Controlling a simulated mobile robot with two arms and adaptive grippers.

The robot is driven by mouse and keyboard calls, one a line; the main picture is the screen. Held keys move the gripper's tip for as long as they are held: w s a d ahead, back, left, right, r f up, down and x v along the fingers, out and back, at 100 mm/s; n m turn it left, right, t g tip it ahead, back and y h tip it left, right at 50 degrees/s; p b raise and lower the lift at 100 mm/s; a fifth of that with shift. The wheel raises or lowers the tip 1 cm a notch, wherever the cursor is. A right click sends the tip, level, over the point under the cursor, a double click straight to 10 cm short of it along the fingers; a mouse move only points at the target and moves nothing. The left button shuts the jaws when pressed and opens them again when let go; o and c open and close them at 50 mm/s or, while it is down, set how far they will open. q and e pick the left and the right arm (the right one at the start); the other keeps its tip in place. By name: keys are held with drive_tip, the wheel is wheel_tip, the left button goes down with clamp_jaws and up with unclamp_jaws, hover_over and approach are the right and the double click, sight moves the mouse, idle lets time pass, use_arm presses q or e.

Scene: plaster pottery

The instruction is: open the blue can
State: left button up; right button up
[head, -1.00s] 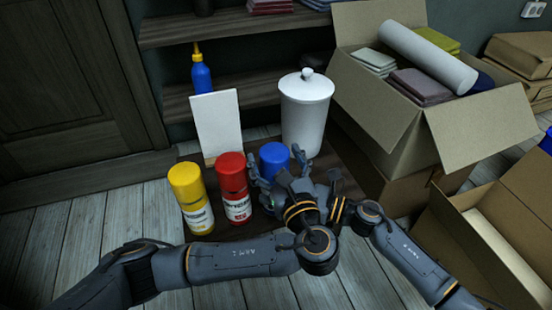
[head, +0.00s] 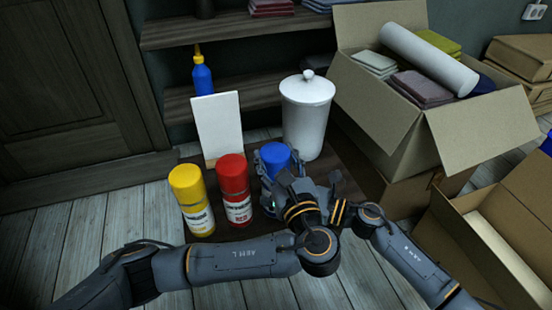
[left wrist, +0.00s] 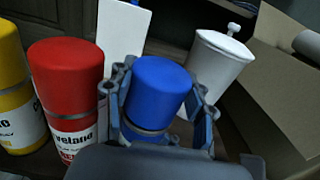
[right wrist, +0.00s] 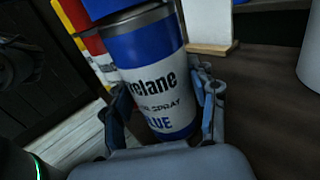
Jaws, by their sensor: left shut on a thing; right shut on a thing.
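The blue can stands upright beside the red can, its blue cap (head: 275,157) on top in the head view. My left gripper (left wrist: 160,90) is shut on the cap, with fingers on both sides; a grey collar shows below the cap in the left wrist view. My right gripper (right wrist: 166,98) is shut on the white-and-blue labelled body of the blue can (right wrist: 145,50), lower down. In the head view my left gripper (head: 283,165) and wrist hide most of the can body and the right gripper's fingers.
A red can (head: 233,185) stands close on the left, with a yellow can (head: 190,195) beyond it. A white panel (head: 217,125) and a white lidded jar (head: 305,115) stand behind. An open cardboard box (head: 480,140) is at the right.

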sight(276, 153)
use_arm(q)
drive_tip(key=shift+r, duration=0.85)
drive_tip(key=shift+r, duration=2)
use_arm(e)
drive_tip(key=o, duration=1.8)
drive_tip(key=shift+d, duration=0.15)
